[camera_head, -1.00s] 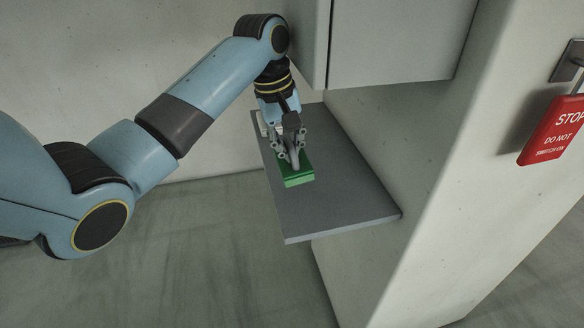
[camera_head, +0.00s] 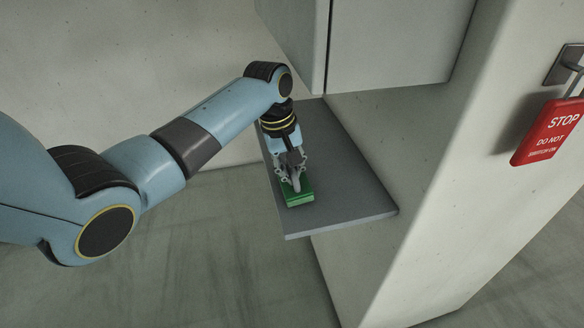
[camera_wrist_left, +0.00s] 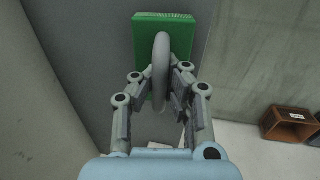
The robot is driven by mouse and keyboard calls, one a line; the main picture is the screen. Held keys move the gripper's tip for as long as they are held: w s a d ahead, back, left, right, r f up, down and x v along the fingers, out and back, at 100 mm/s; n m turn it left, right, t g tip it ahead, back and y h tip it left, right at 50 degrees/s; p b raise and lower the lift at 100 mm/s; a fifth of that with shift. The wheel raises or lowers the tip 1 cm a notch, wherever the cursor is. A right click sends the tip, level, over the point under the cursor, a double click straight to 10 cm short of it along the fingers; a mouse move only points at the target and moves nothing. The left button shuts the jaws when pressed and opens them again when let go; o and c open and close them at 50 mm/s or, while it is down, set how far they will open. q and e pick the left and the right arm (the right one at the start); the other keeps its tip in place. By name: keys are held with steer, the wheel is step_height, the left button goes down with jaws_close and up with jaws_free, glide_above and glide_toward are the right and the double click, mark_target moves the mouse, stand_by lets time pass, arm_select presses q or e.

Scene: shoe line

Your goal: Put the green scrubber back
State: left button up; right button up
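The green scrubber (camera_head: 299,199) is a green block with a grey loop handle on top. It is over the near part of a grey shelf (camera_head: 345,200); I cannot tell whether it touches the shelf. My left gripper (camera_head: 294,182) points down from above, its fingers shut on the handle. In the left wrist view the green block (camera_wrist_left: 181,35) is at the top, and the left gripper's fingers (camera_wrist_left: 160,88) stand on both sides of the handle. The fingers hide part of the block. My right gripper is not in view.
A pale cabinet (camera_head: 390,45) hangs above the back right of the shelf. A pale wall (camera_head: 440,190) borders the shelf on the right, with a red STOP tag (camera_head: 550,132). A brown open box (camera_wrist_left: 288,124) is on the floor. The shelf's near right part is bare.

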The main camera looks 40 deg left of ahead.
mark_target(282, 187)
arm_select(q)
steer(key=o, duration=0.5)
steer(key=shift+o, duration=0.2)
steer(key=shift+f+b, duration=0.1)
steer(key=shift+b, duration=0.35)
steer(key=shift+f+b, duration=0.2)
steer(key=shift+b, duration=0.35)
step_height(282, 187, up, 11)
steer(key=s+a, duration=0.1)
steer(key=s, duration=0.1)
steer(key=shift+s, duration=0.25)
